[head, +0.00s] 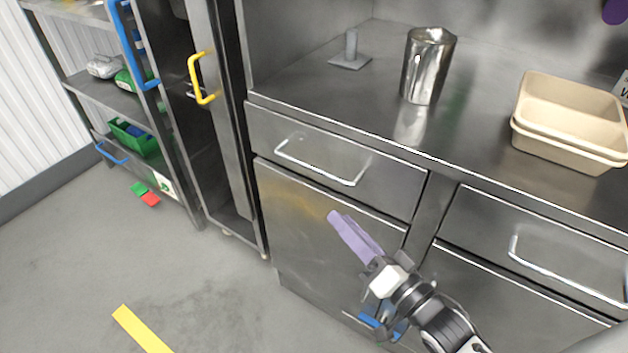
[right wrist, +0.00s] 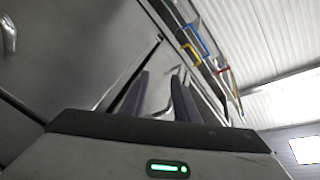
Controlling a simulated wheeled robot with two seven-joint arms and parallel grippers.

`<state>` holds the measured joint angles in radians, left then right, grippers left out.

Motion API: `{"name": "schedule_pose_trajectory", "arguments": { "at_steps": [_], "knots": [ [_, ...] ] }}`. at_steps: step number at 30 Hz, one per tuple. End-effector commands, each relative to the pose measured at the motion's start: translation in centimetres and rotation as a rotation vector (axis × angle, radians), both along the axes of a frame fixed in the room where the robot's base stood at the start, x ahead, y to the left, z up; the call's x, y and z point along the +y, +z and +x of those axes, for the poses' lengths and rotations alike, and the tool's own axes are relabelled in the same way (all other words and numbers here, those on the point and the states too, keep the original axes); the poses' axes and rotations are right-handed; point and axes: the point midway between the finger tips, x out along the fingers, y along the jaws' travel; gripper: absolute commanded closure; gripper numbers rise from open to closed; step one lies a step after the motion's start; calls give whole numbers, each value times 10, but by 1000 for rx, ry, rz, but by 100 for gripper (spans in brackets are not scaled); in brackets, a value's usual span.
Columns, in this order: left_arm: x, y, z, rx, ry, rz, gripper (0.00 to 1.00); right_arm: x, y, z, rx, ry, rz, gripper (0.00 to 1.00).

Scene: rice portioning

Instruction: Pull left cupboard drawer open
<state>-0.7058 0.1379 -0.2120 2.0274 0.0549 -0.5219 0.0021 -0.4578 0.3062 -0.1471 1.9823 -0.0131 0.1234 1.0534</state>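The left cupboard drawer (head: 385,187) is shut, its front in line with the cabinet. Its silver bar handle (head: 318,167) runs across the front and shows whole in the head view. My right gripper (head: 336,217), with purple fingers, is in front of the cupboard door, lower in the picture than the handle and apart from it. In the right wrist view its two fingers (right wrist: 160,82) stand apart with nothing gripped. A light metal bar, probably the handle, shows beyond and between them. My left gripper is not in view.
On the counter stand a metal canister (head: 428,65), a grey post on a plate (head: 351,52) and beige tubs (head: 570,115). A second drawer with a handle (head: 560,272) is to the right. A tall cabinet with a yellow handle (head: 196,78) stands left. The floor (head: 220,295) in front is clear.

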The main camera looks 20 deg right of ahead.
Motion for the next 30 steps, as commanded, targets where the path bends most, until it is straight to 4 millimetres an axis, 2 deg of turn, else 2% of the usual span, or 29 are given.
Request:
{"name": "schedule_pose_trajectory", "arguments": {
  "at_steps": [1, 3, 7, 11, 21, 25, 30],
  "knots": [
    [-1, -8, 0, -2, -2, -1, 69, -2, 9, 5, -46, 18, 68, 72],
    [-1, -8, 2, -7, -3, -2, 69, -3, 25, 8, -90, 43, 148, 72],
    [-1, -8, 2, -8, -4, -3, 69, -3, 42, 13, -127, 72, 221, 72],
    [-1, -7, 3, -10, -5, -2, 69, 2, 48, 26, -132, 76, 232, 72],
    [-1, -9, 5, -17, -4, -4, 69, 22, 61, 83, -130, 75, 231, 72],
    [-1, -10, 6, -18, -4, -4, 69, 27, 63, 97, -127, 74, 230, 72],
    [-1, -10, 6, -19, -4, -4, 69, 30, 64, 105, -125, 73, 229, 72]
  ]
}}
